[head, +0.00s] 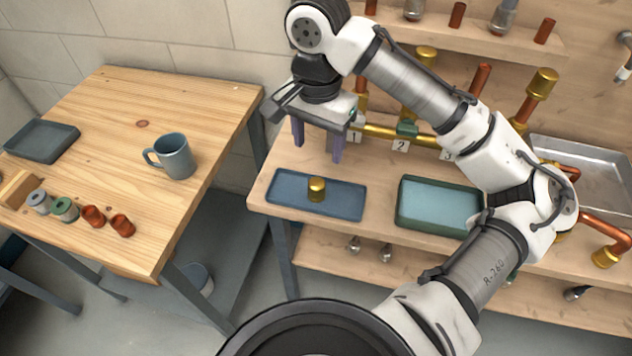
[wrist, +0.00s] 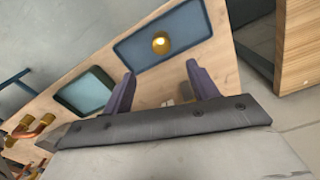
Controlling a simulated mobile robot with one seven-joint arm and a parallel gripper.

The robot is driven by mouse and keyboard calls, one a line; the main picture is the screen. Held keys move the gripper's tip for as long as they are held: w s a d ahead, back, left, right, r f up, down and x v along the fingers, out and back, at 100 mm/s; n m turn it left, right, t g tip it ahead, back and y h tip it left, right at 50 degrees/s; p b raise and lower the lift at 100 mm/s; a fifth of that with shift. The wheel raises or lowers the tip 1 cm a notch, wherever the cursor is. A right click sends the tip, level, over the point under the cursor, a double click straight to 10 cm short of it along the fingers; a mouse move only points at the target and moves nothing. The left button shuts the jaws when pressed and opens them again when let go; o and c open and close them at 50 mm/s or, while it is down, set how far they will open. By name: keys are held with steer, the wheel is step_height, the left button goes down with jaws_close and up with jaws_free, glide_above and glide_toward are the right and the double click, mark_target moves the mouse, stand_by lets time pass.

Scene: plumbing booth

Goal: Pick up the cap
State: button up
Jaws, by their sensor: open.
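The cap (head: 316,189) is a small brass-coloured cylinder standing on a flat blue tray (head: 345,204) at the left end of the workbench. In the wrist view the cap (wrist: 161,43) shows ahead of the fingers, on the blue tray (wrist: 203,24). My gripper (head: 318,147) is open and empty, with its two purple fingers pointing down. It is above and behind the tray, apart from the cap. In the wrist view my gripper (wrist: 158,82) shows a wide gap between the fingers.
A green-rimmed tray (head: 400,219) lies right of the blue tray. Brass and copper piping (head: 375,131) runs behind, with numbered labels. A wooden table (head: 120,125) at left holds a blue mug (head: 177,157), spools and copper fittings. A metal sink (head: 590,160) is at right.

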mark_target(317, 182)
step_height(317, 182, down, 12)
steer(key=shift+a+f, duration=0.1)
steer(key=shift+f, duration=0.1)
stand_by(0.4)
steer(key=c, duration=1)
